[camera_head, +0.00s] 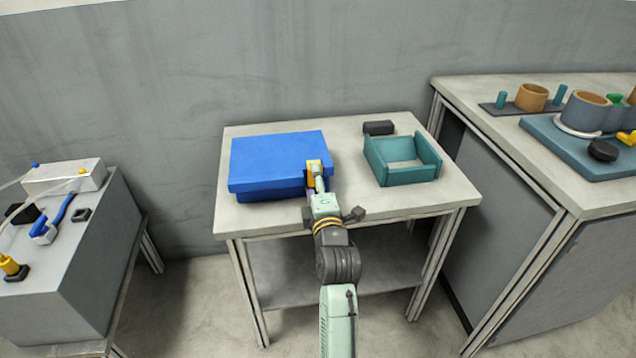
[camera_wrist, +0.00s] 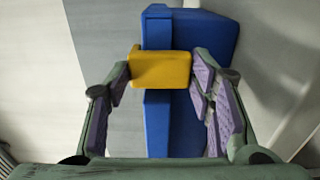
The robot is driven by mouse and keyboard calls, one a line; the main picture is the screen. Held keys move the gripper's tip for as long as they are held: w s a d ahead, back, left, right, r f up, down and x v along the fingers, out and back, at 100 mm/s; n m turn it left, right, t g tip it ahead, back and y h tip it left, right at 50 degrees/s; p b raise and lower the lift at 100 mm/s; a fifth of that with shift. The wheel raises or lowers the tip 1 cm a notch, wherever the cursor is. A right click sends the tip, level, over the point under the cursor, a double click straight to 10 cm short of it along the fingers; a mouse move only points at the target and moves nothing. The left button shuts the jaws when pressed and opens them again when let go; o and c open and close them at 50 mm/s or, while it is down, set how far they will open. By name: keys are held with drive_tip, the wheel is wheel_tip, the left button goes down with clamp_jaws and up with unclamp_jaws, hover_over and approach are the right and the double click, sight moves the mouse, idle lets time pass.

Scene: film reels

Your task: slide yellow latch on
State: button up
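The blue box (camera_head: 275,160) with its lid sits on the left part of the middle table. The yellow latch (camera_head: 313,166) is on the right side of the box. In the wrist view the latch (camera_wrist: 160,68) shows as a yellow block across the blue box edge (camera_wrist: 158,120). My gripper (camera_head: 317,180) is at the right side of the box, right at the latch. In the wrist view my gripper (camera_wrist: 162,76) is open, with one purple-padded finger on each side of the latch. Whether the pads touch the latch is not clear.
A teal open tray (camera_head: 402,178) and a dark block (camera_head: 378,128) stand right of the box on the same table (camera_head: 360,208). A bench with cylinders (camera_head: 585,110) is at the right.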

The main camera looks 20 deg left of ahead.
drive_tip(key=o, duration=0.4)
drive_tip(key=v, duration=1.2)
idle(0.3)
